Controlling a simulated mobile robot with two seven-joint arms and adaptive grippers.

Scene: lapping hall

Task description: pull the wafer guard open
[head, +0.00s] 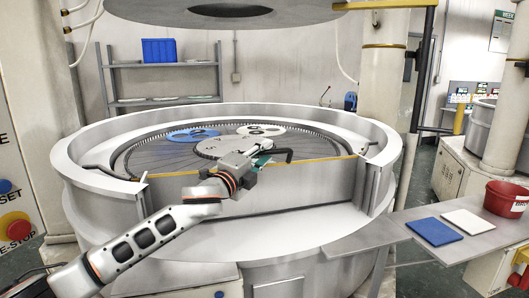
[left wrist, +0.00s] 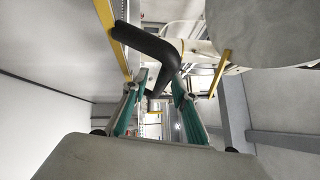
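The wafer guard (head: 305,184) is a grey front panel with a yellow top edge, set in the near side of the round lapping machine. A bent black handle (head: 282,151) sits at its top edge. My left gripper (head: 263,158) is at this handle. In the left wrist view, the two teal fingers of my left gripper (left wrist: 160,82) stand apart. The black handle (left wrist: 150,45) lies at their tips, its lower end appearing between them; I cannot tell whether they touch it. The guard stands upright between the rim ends. My right gripper is not in view.
The machine's white rim (head: 85,178) surrounds the plate with its discs. A round upper part (head: 230,12) hangs above. At right, a side shelf (head: 400,228) holds a blue pad (head: 433,231), a white pad (head: 468,221) and a red bucket (head: 507,200). A control panel with a red button stands left.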

